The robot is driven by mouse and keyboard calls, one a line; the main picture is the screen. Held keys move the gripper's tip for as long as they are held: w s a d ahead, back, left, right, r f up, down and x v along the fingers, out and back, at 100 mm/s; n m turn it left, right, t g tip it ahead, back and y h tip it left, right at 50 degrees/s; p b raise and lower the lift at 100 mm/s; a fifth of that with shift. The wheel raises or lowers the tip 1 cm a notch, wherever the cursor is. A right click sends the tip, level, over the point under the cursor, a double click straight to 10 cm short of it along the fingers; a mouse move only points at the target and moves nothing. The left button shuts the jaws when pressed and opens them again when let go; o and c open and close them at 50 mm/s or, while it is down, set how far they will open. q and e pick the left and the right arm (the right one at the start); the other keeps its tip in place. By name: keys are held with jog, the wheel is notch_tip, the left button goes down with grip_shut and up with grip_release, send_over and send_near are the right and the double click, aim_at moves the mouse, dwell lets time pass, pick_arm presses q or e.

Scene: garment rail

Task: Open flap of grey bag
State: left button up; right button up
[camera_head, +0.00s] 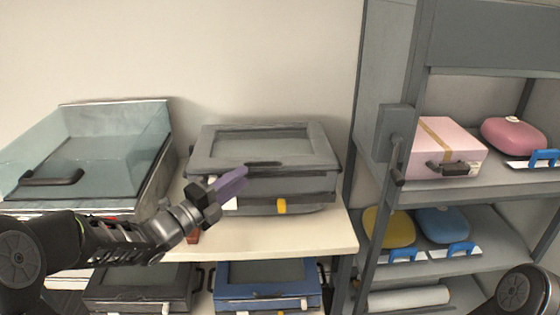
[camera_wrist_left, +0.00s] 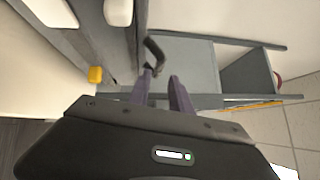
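The grey bag (camera_head: 240,140) sits on the cream shelf left of the grey rack. Its flap lies flat on top, with a dark handle (camera_head: 264,164) at the front edge. The handle also shows in the left wrist view (camera_wrist_left: 154,50), just beyond the fingertips. My left gripper (camera_head: 236,182) is at the front left of the bag, slightly below the handle. Its purple fingers (camera_wrist_left: 160,78) are apart with a narrow gap; I see nothing clearly held between them. Whether a finger touches the handle cannot be told. My right gripper is out of view.
A clear-lidded case (camera_head: 90,140) stands left of the bag. A blue case (camera_head: 266,290) sits underneath. The grey rack (camera_head: 378,240) at right holds a pink box (camera_head: 440,140) and colored pouches. A yellow tag (camera_head: 281,206) hangs on the bag's front.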

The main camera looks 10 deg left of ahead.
aim_at(261, 165)
pick_arm(q)
jog(key=shift+p+x, duration=1.1)
jog(key=shift+x, duration=2.8)
jog(key=shift+f, duration=0.1)
jog(key=shift+c, duration=0.4)
grip_shut()
